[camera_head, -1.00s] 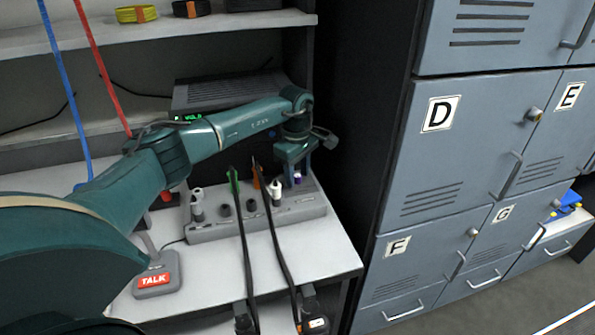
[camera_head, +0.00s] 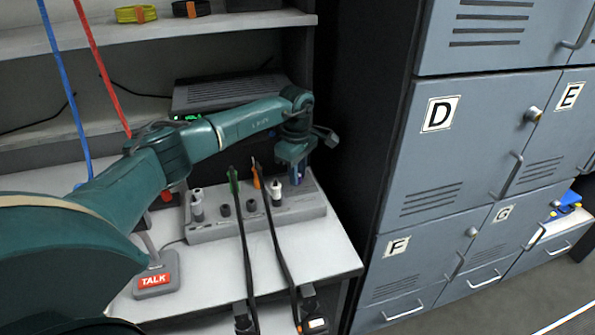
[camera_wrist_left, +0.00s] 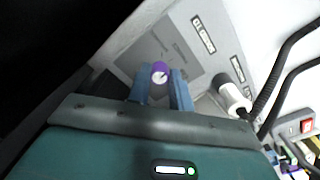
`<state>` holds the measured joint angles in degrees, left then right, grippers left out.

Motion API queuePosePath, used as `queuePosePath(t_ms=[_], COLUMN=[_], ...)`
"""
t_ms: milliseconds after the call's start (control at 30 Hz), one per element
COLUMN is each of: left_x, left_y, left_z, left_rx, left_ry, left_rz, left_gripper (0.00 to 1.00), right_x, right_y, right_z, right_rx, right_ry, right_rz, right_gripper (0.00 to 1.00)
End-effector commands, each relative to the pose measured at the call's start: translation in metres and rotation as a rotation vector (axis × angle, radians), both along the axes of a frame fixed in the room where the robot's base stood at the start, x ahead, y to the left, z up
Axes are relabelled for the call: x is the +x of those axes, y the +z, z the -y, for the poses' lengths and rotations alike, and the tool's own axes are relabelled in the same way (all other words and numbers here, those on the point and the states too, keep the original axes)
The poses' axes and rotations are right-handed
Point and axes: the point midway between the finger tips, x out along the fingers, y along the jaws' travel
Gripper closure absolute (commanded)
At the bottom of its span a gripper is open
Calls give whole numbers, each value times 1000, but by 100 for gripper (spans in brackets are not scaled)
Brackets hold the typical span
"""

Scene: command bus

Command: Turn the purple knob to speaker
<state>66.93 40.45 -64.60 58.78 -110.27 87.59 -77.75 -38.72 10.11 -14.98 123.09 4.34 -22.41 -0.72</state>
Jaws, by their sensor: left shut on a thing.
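The purple knob (camera_wrist_left: 160,73) sits between the two blue fingers of my left gripper (camera_wrist_left: 161,92) in the left wrist view. It has a pale mark on its face, and the fingers are shut on its sides. In the head view my left gripper (camera_head: 296,172) reaches down to the right end of the grey panel (camera_head: 215,232). There the gripper hides the knob. The labels around the knob are too small or slanted to read surely. My right gripper is not in view.
A white-topped plug (camera_head: 276,190) stands close left of the gripper, and it also shows in the left wrist view (camera_wrist_left: 234,97). Black cables with green and orange ends cross the panel. A TALK box (camera_head: 155,279) lies front left. Lockers (camera_head: 450,180) stand at the right.

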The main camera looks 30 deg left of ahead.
Motion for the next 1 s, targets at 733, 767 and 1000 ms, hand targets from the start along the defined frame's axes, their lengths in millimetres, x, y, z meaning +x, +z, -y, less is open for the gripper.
queuePosePath(t_ms=[733, 767, 1000], left_x=[1, 1, 1], left_y=[1, 1, 1], left_z=[0, 0, 0], left_rx=[1, 2, 1], left_ry=[575, 592, 689], left_rz=[1, 1, 1], left_gripper=[100, 100, 100], right_x=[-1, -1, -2], right_y=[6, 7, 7], right_z=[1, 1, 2], right_rx=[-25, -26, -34], right_ry=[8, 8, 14], right_rz=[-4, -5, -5], right_gripper=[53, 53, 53])
